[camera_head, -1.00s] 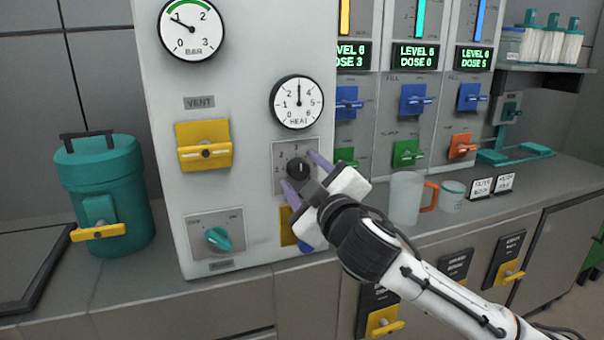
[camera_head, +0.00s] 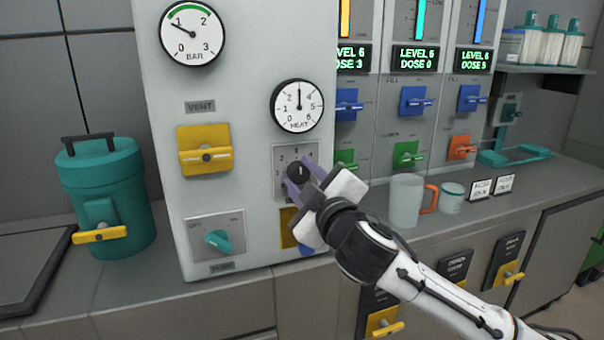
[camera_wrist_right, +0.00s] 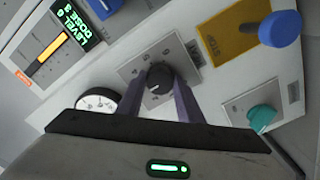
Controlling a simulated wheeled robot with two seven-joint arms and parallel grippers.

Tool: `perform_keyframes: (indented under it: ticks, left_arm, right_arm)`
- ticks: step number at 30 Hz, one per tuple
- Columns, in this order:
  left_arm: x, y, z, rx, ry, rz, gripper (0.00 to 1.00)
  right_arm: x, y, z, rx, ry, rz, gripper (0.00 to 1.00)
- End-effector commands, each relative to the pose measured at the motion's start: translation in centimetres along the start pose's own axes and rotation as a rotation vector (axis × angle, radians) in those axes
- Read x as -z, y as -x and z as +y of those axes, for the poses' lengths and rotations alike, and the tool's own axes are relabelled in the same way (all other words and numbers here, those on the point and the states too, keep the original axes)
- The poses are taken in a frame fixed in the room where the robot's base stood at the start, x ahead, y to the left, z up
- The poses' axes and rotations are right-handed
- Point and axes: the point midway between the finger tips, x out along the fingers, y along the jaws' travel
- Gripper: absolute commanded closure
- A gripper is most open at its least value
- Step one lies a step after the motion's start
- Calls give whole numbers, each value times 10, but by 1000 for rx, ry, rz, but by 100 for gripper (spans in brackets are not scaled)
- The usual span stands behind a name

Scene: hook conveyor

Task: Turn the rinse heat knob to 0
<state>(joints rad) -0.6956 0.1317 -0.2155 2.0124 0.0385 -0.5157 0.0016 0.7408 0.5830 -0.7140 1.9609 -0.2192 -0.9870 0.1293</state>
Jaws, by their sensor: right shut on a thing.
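The black heat knob (camera_head: 298,173) sits on a grey plate (camera_head: 281,157) with printed numbers, low on the white panel. My right gripper (camera_head: 301,184) has its purple fingers shut on the knob, one on each side. In the right wrist view the knob (camera_wrist_right: 158,78) shows between the fingertips, with a white mark on its face. The HEAT dial (camera_head: 298,106) above has its needle straight up, about at 3. Part of the plate's scale is hidden by the fingers. My left gripper is out of view.
A yellow handle (camera_head: 205,150) is left of the knob and a teal switch (camera_head: 218,240) lower left. A yellow plate with a blue knob (camera_wrist_right: 280,28) is just below, partly hidden by my gripper in the head view. A jug (camera_head: 405,201) stands on the counter to the right.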

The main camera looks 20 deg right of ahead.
Motion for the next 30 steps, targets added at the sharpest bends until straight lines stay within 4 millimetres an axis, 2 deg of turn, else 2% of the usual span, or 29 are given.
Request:
perform_keyframes:
  ticks: [11, 20, 30]
  left_arm:
    - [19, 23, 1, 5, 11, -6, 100]
    - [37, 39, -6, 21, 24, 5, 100]
    - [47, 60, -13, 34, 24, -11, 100]
  right_arm:
    - [2, 0, 3, 4, 303, -4, 89]
    - [1, 0, 3, 5, 590, -5, 89]
    - [1, 0, 2, 5, 913, -4, 89]
